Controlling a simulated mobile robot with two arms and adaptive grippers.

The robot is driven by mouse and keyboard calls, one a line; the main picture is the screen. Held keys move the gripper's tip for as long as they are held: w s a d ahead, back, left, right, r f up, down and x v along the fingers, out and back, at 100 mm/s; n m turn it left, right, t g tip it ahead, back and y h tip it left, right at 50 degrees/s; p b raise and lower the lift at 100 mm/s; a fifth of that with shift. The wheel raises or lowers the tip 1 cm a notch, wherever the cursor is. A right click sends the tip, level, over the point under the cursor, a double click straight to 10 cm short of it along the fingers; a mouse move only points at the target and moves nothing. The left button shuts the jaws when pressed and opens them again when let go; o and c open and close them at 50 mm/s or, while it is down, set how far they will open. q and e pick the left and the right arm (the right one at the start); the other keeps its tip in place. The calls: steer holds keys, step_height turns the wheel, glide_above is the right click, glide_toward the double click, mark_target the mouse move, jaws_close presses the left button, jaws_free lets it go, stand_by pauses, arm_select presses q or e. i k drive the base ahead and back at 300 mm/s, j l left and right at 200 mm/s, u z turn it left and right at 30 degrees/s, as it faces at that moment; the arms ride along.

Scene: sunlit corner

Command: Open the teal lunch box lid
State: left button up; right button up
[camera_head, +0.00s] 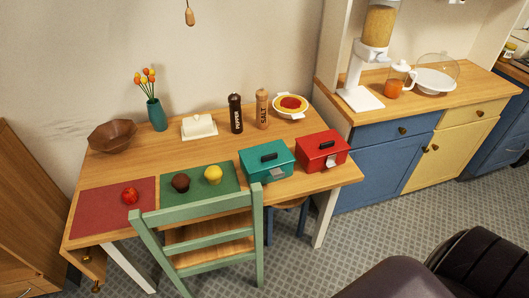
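The teal lunch box (267,164) stands on the right part of the wooden table, near its front edge. Its lid looks shut, with a black handle on top and a pale latch on the front. A red lunch box (322,151) of the same kind, also with its lid down, stands close to its right. Neither of my grippers is in view.
A green chair (198,212) stands at the table's front, left of the teal box. Behind the boxes are a pie (290,105), a salt mill (262,110) and a pepper mill (235,115). Fruit lies on the green mat (228,178) to the left.

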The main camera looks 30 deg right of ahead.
mark_target(257, 159)
steer(key=i+j, duration=0.25)
steer(key=i+z, duration=0.1)
steer(key=z, duration=0.25)
steer(key=i+j+z, duration=0.1)
steer(key=z, duration=0.25)
steer(key=i+j+z, duration=0.1)
steer(key=z, duration=0.25)
steer(key=j, duration=0.1)
